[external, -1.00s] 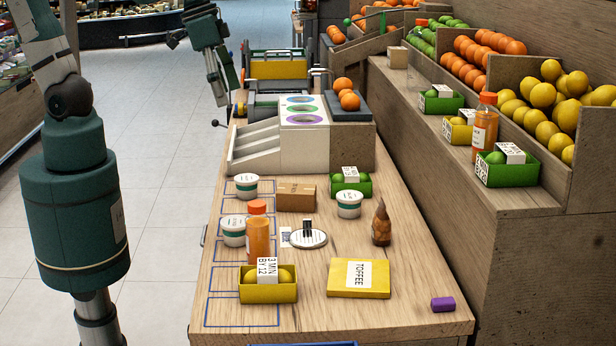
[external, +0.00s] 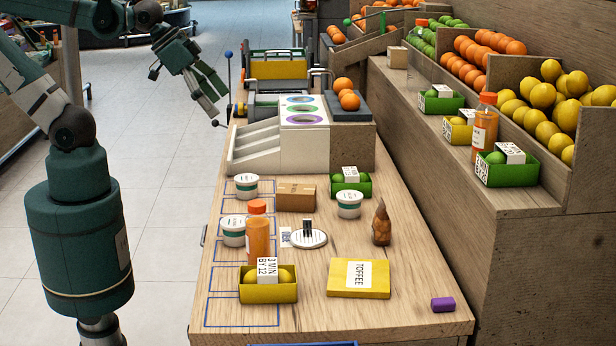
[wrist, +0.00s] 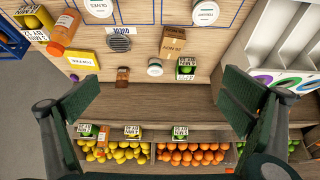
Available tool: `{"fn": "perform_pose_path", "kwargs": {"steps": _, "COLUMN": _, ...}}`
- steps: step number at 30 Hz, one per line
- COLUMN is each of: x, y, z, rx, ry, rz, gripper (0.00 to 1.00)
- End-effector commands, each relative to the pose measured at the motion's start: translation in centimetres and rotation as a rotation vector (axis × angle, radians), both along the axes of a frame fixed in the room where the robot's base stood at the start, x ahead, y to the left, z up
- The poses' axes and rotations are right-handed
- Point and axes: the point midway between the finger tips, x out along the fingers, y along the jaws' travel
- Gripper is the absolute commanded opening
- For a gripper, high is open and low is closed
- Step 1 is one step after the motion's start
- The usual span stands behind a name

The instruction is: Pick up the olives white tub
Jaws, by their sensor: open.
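Three white tubs with green bands stand on the wooden counter. One is at the back left (external: 246,186), one at the left beside the orange bottle (external: 233,231), and one right of the cardboard box (external: 349,204). The wrist view shows the same tubs from above at the top right (wrist: 205,12), top left (wrist: 100,8) and centre (wrist: 155,68). The lid labels are too small to read surely, so I cannot tell which holds olives.
The juice bottle (external: 257,232), yellow lemon carton (external: 268,290), cardboard box (external: 296,197), green lime carton (external: 350,183) and round scale-like disc (external: 310,238) crowd the tubs. Fruit shelves (external: 540,190) border the right.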

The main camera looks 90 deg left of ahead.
Motion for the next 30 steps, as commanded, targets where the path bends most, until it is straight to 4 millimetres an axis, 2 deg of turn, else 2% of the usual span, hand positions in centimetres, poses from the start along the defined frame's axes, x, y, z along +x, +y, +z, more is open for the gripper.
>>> {"fn": "perform_pose_path", "kwargs": {"steps": 13, "x": 0.00, "y": 0.04, "z": 0.04, "rx": 0.001, "ry": -0.002, "rz": 0.001, "gripper": 0.99}}
{"fn": "perform_pose_path", "kwargs": {"steps": 22, "x": -0.01, "y": 0.04, "z": 0.02, "rx": 0.001, "ry": -0.002, "rz": 0.001, "gripper": 0.59}}
{"fn": "perform_pose_path", "kwargs": {"steps": 23, "x": -0.01, "y": 0.04, "z": 0.02, "rx": 0.001, "ry": -0.002, "rz": 0.001, "gripper": 0.57}}
{"fn": "perform_pose_path", "kwargs": {"steps": 30, "x": -0.01, "y": 0.04, "z": 0.01, "rx": 0.001, "ry": -0.002, "rz": 0.001, "gripper": 0.57}}
